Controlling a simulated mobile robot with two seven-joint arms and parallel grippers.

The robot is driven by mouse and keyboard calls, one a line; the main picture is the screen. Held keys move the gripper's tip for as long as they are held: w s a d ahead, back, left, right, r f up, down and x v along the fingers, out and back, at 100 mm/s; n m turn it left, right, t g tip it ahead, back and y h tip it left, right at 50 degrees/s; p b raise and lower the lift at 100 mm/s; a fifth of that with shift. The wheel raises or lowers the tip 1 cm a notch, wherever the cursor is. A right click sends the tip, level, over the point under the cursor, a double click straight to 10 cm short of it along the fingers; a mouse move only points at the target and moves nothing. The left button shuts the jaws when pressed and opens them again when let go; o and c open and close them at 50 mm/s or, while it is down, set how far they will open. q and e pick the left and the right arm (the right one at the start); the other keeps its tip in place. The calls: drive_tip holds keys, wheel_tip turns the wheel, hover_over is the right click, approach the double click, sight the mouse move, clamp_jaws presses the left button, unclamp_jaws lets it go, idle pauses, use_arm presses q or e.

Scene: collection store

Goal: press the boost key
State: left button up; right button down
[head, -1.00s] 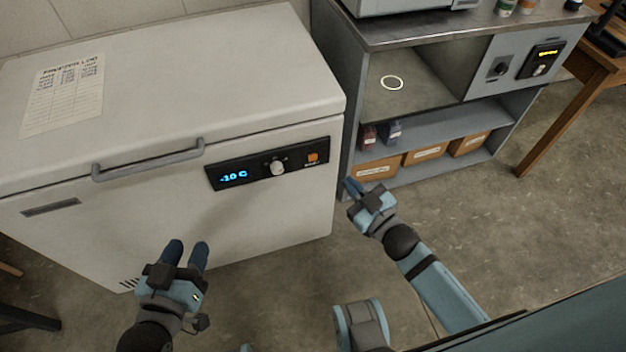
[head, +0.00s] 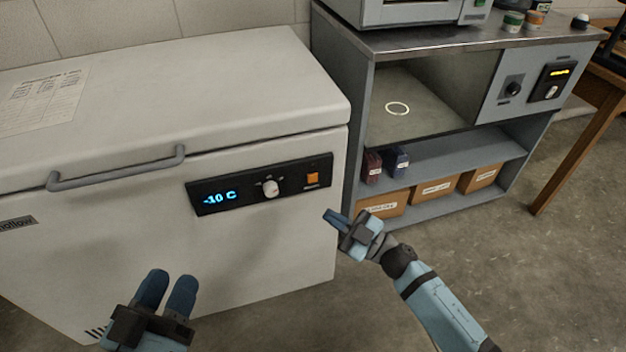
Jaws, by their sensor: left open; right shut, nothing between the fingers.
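The orange square key (head: 313,179), with a small label under it too blurred to read, is at the right end of the black control panel (head: 225,208) on the white chest freezer's front. The panel's blue display (head: 220,197) reads -10 C, and a round knob (head: 270,188) sits between display and key. My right gripper (head: 334,218) is shut and empty, just below and right of the key, apart from it. My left gripper (head: 167,290) is open and empty, low in front of the freezer, below the panel.
The freezer lid (head: 180,75) is closed, with a grey handle (head: 118,170) along its front. To the right stands a grey cabinet (head: 440,160) with cardboard boxes (head: 432,190) on its bottom shelf. A wooden table (head: 590,125) is at far right. Bare floor lies between.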

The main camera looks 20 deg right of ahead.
sight(312, 178)
use_arm(q)
wheel_tip(312, 178, down, 3)
drive_tip(key=shift+w+d+f+g+b, duration=0.1)
drive_tip(key=shift+d+f+g+b, duration=0.1)
drive_tip(key=shift+g+b, duration=0.75)
use_arm(e)
drive_tip(key=w, duration=0.8)
drive_tip(key=shift+w+a, duration=0.15)
drive_tip(key=shift+w, duration=0.25)
use_arm(q)
drive_tip(key=shift+t, duration=0.25)
idle(0.3)
drive_tip(key=shift+r, duration=0.2)
use_arm(e)
drive_tip(key=shift+w, duration=0.4)
drive_tip(key=shift+w, duration=0.45)
idle(0.6)
use_arm(q)
drive_tip(key=shift+a+r, duration=0.1)
use_arm(e)
drive_tip(key=shift+s, duration=0.1)
use_arm(q)
drive_tip(key=shift+r+p, duration=0.5)
drive_tip(key=shift+p, duration=0.15)
use_arm(e)
drive_tip(key=shift+s, duration=0.8)
